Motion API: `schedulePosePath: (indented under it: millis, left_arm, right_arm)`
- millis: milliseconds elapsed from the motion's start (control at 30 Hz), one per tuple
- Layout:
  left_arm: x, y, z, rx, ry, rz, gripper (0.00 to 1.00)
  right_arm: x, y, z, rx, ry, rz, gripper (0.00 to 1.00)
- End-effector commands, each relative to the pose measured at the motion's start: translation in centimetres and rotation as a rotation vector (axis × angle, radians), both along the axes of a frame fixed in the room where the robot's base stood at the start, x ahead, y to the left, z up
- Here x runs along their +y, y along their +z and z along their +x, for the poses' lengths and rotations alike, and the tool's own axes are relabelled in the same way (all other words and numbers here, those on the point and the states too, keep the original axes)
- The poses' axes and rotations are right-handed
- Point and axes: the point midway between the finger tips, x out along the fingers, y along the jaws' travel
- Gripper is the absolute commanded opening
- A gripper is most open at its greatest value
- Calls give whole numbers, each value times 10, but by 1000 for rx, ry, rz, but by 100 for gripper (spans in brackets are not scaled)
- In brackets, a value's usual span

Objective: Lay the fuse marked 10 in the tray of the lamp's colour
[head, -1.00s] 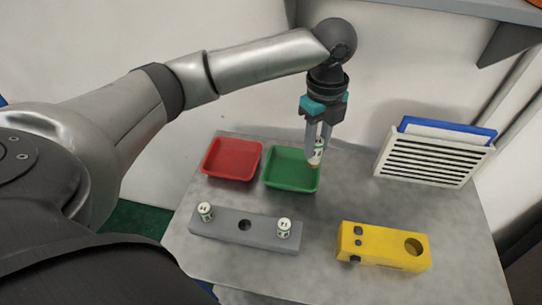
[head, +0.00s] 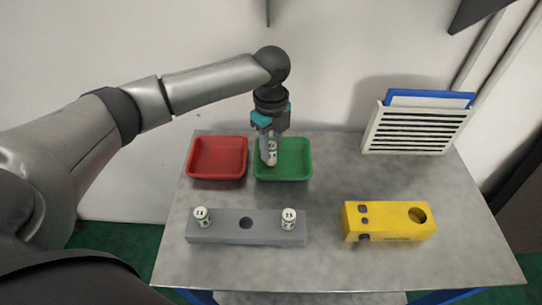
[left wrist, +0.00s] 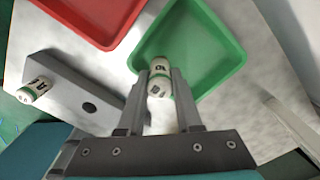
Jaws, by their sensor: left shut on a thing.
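My left gripper (head: 270,160) is shut on a white-and-green fuse (head: 272,150), held over the left part of the green tray (head: 306,160). The held fuse also shows between the fingers in the left wrist view (left wrist: 159,80); its mark is too small to read surely. I cannot tell whether it touches the tray floor. The red tray (head: 218,158) stands empty to the left. Two other fuses stand upright in the grey block, one at the left end (head: 203,217) and one at the right (head: 289,219). I see no clearly lit lamp. My right gripper is not in view.
The grey block (head: 265,231) has an empty middle hole. A yellow box (head: 388,222) with dark buttons and a round recess stands at the right. A white slatted rack (head: 415,130) with a blue panel stands at the back right. The table's middle is clear.

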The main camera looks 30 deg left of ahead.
Motion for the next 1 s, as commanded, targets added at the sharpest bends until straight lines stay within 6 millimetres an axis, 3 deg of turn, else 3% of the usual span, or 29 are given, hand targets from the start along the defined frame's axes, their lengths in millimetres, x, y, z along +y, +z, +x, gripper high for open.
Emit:
schedulePosePath:
  millis: [133,533,567,800,1000]
  left_arm:
    - [0,-26,-1,2,-1,1,0]
    - [-1,-30,0,1,-1,-1,0]
    - [-1,-30,0,0,-1,-1,36]
    - [-1,-30,0,0,-1,0,63]
    - [0,-30,0,0,-1,0,64]
  right_arm:
    - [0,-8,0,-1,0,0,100]
    - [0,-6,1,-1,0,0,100]
    - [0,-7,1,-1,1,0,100]
    - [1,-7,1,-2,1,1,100]
    - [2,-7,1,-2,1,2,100]
